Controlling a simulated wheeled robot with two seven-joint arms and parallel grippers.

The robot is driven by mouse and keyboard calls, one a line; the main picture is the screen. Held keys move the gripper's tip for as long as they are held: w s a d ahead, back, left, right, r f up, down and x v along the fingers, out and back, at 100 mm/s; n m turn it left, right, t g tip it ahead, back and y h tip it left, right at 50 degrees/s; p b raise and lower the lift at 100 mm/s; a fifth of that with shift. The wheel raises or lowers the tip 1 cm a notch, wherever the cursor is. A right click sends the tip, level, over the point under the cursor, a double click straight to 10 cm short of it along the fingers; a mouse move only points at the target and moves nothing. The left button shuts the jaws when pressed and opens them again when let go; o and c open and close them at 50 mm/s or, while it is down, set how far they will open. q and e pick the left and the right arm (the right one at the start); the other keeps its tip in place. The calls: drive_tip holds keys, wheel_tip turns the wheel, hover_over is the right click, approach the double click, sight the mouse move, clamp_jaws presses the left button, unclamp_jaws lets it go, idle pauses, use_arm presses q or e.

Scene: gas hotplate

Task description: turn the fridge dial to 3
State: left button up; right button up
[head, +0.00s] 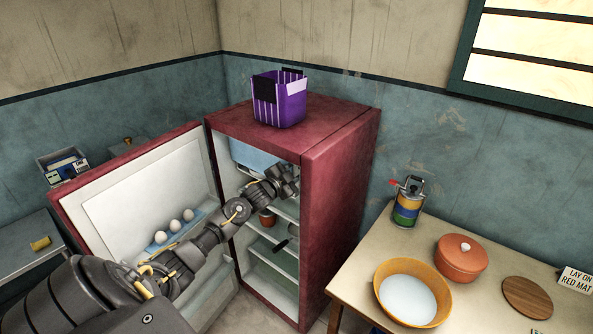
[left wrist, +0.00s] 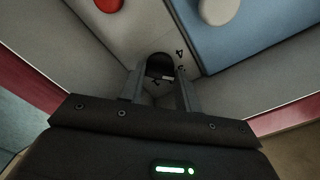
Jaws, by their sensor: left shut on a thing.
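The red fridge (head: 338,170) stands in the corner with its door (head: 110,215) swung open to the left. My left arm reaches into it, and my left gripper (head: 290,180) is near the upper right inside wall. In the left wrist view the left gripper (left wrist: 158,84) is shut on a small dark dial (left wrist: 160,64). A pale mark shows on the dial's lower right edge. The figure 4 and what looks like a 3 are printed to its right; other figures are hidden or unclear. The dial is hidden in the head view. My right gripper is out of view.
A purple basket (head: 279,98) stands on the fridge. Eggs (head: 174,227) sit in the door. A blue bin (head: 247,154) is at the top inside, close to the gripper. The table (head: 350,290) at right holds an orange bowl (head: 379,280), a pot (head: 461,262) and a can (head: 407,208).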

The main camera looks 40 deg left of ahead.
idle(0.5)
use_arm(q)
drive_tip(key=o, duration=0.7)
drive_tip(key=s+b, duration=0.3)
drive_tip(key=s, duration=0.8)
drive_tip(key=shift+w+f, duration=0.1)
